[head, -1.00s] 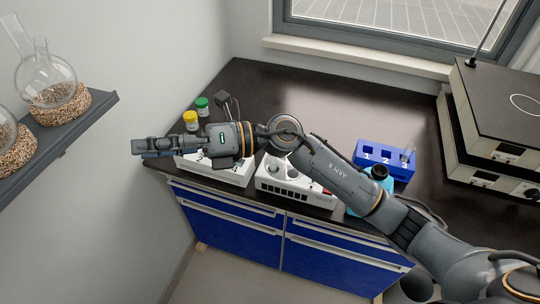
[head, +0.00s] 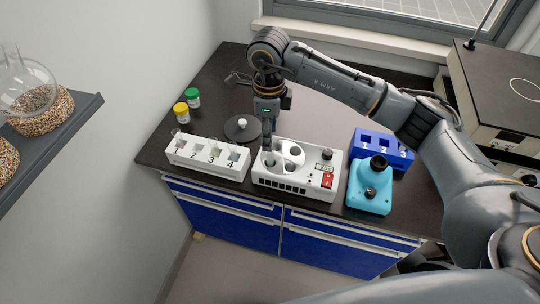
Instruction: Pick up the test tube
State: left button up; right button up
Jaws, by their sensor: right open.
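My right gripper (head: 269,154) points straight down over the left part of the white centrifuge (head: 310,192), close above its round opening. It is open, and I see no test tube between its fingers, though the fingertips are small and dark. Small glass test tubes seem to stand in the white numbered rack (head: 207,164) left of the centrifuge, one near slot 1 (head: 177,135). My left gripper is out of view.
A turquoise device (head: 370,200) with a black top stands right of the centrifuge. A round dark lid (head: 242,129) lies behind the white rack. Yellow-capped (head: 181,112) and green-capped (head: 193,98) jars stand at the back left. Stacked equipment (head: 500,95) fills the right.

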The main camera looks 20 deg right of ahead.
aim_at(270, 154)
notch_tip(270, 154, down, 2)
jog(key=shift+f, duration=0.1)
jog(key=shift+s+f+p, duration=0.2)
jog(key=shift+f+p, duration=0.3)
jog(key=f, duration=0.1)
jog(key=f+p, duration=0.1)
jog(key=f, duration=0.1)
jog(key=shift+s+f, duration=0.25)
jog(key=shift+f, duration=0.45)
jog(key=shift+w, duration=0.1)
grip_shut()
